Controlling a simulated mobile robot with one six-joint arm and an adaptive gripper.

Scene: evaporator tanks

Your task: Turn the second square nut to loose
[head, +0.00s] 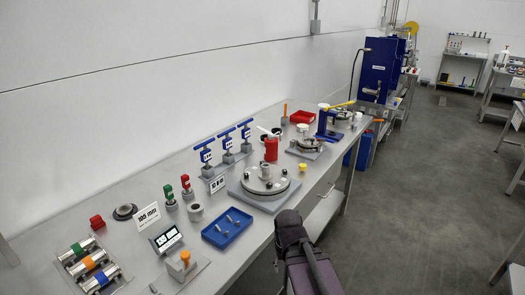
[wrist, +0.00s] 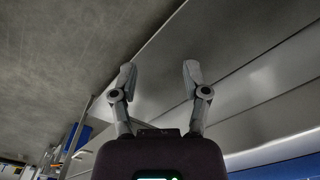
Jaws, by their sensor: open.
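No thing is clearly recognisable as the second square nut. A round metal flange plate (head: 277,184) with small fasteners around its rim sits on a grey base on the bench, too small to tell nut shapes. A smaller similar round fitting (head: 311,143) stands farther back. My gripper (wrist: 159,75) is open and empty in the wrist view, its two fingers spread apart with nothing between them. In the head view my dark arm rises in front of the bench's front edge, near the large flange; the fingers cannot be made out there. The wrist view shows no nut.
A blue machine (head: 378,70) stands beyond. The floor (head: 430,180) to the right is clear.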

